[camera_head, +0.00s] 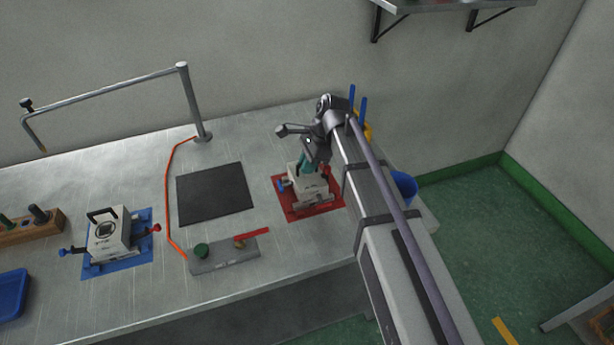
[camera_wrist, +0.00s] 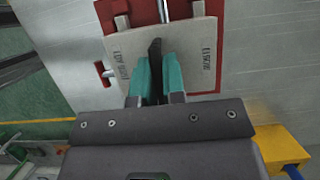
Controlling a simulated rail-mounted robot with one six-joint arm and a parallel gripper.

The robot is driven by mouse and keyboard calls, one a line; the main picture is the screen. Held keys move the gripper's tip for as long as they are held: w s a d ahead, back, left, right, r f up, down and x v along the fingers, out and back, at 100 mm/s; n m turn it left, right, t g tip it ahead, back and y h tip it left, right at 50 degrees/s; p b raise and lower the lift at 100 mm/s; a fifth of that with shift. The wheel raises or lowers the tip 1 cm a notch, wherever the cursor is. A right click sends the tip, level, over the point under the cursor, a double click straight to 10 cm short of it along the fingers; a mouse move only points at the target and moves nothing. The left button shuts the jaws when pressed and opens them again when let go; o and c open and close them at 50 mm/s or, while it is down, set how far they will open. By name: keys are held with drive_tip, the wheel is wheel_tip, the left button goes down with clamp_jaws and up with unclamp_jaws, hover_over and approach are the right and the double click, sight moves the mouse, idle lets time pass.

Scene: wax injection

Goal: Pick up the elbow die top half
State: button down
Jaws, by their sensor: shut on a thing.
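The elbow die top half (camera_head: 308,186) is a pale block over the red mat (camera_head: 325,208) in the head view. In the wrist view the die top half (camera_wrist: 203,62) shows as a pale plate with dark lettering and a dark handle (camera_wrist: 155,68). My gripper (camera_wrist: 158,75) has teal fingers, shut on the handle from both sides. My gripper (camera_head: 306,163) also shows above the die in the head view. I cannot tell whether the top half is apart from what is below it.
A second pale die (camera_head: 108,238) with a black handle stands on a blue mat (camera_head: 120,266) at left. A black pad (camera_head: 214,194), a grey control block (camera_head: 222,256) and a metal post (camera_head: 192,105) are on the bench. A blue bin (camera_head: 404,187) is at right.

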wheel_tip(320, 180, up, 10)
drive_tip(key=p, duration=1)
drive_tip(key=shift+r, duration=0.1)
drive_tip(key=shift+a, duration=0.1)
